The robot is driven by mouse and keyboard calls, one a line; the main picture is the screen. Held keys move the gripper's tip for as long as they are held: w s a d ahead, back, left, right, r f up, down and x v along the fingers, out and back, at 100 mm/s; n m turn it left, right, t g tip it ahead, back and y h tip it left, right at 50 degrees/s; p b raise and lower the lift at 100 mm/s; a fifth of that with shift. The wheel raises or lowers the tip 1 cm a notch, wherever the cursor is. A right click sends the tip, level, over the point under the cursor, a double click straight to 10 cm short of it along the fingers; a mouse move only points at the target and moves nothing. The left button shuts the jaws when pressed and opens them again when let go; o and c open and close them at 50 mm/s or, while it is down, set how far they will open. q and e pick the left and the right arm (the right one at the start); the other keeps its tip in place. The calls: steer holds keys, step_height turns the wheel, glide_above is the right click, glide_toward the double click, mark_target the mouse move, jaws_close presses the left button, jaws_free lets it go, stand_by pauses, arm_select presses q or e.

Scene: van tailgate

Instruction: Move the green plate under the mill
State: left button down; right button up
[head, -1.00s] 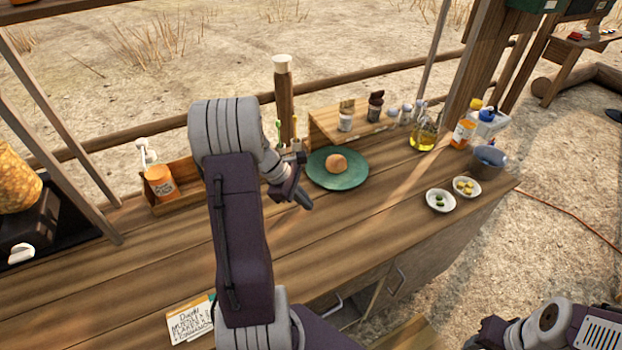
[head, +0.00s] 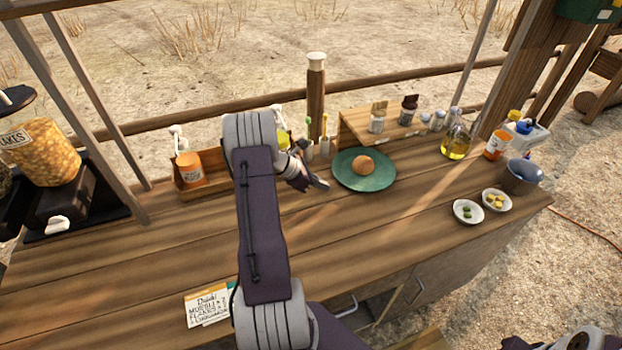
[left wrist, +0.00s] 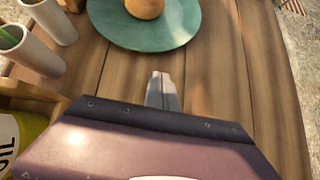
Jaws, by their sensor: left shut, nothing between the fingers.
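The green plate (head: 348,180) lies flat on the wooden counter with a round orange-brown bun or fruit (head: 364,165) on it. In the left wrist view the plate (left wrist: 185,30) is cut off at the top. My left gripper (head: 323,185) is shut and empty, just left of the plate and apart from it. Its fingers (left wrist: 162,88) point toward the plate in the left wrist view. I cannot tell for sure which thing is the mill: a flakes dispenser (head: 42,150) stands far left, and a tall wooden piece with a pale cap (head: 316,95) stands behind. My right gripper barely shows at the bottom right.
A wooden box (head: 187,190) with an orange jar stands behind my left arm. White cups (left wrist: 40,45) are near the gripper. Spice jars, an oil bottle (head: 457,140) and two small bowls (head: 468,212) are right of the plate. The counter's front left is mostly clear.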

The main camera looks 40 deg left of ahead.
mark_target(345, 183)
arm_select(q)
steer(key=shift+w+d+f+p, duration=0.15)
steer(key=shift+w+d, duration=0.45)
steer(key=shift+w, duration=0.35)
steer(key=shift+w+d+f+p, duration=0.15)
steer(key=shift+w+d, duration=0.45)
steer(key=shift+w, duration=0.3)
steer(key=shift+r, duration=0.1)
steer(key=shift+w+d+r, duration=0.1)
steer(key=shift+w+d, duration=0.2)
steer(key=shift+w, duration=0.25)
steer(key=shift+w+d, duration=0.2)
steer(key=shift+w, duration=0.15)
steer(key=shift+s, duration=0.1)
